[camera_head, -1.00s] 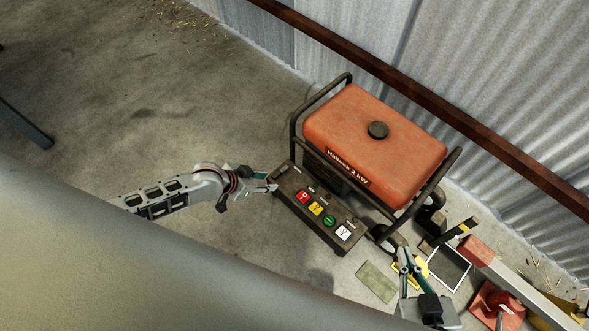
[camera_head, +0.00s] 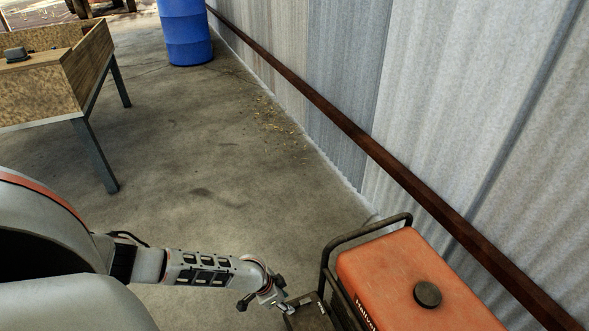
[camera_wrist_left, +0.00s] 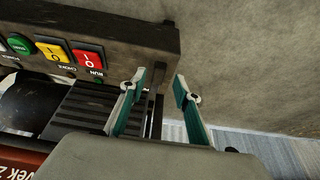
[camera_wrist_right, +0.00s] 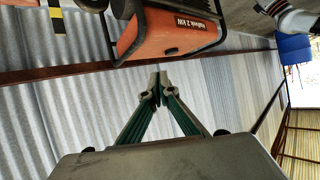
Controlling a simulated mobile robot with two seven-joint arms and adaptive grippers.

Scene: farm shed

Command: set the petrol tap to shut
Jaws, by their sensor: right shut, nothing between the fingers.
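The orange generator (camera_head: 400,268) with its black cap and dark tube frame is cut off at the lower right of the head view. Its dark control panel (camera_wrist_left: 125,27) shows in the left wrist view, with red RUN, yellow CHOKE and green switches. My left gripper (camera_head: 283,304) is at the panel's near-left end. In the left wrist view its fingers (camera_wrist_left: 160,82) stand apart, with a thin dark upright piece (camera_wrist_left: 155,112) between them. I cannot tell whether this is the petrol tap; no tap label is readable. My right gripper (camera_wrist_right: 158,86) is shut and empty, away from the generator.
Corrugated wall sheets (camera_head: 450,110) with a brown rail (camera_head: 350,128) run along the right behind the generator. A wooden-sided table (camera_head: 35,88) stands at the left, a blue barrel (camera_head: 186,32) at the back. The concrete floor (camera_head: 210,170) between is clear.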

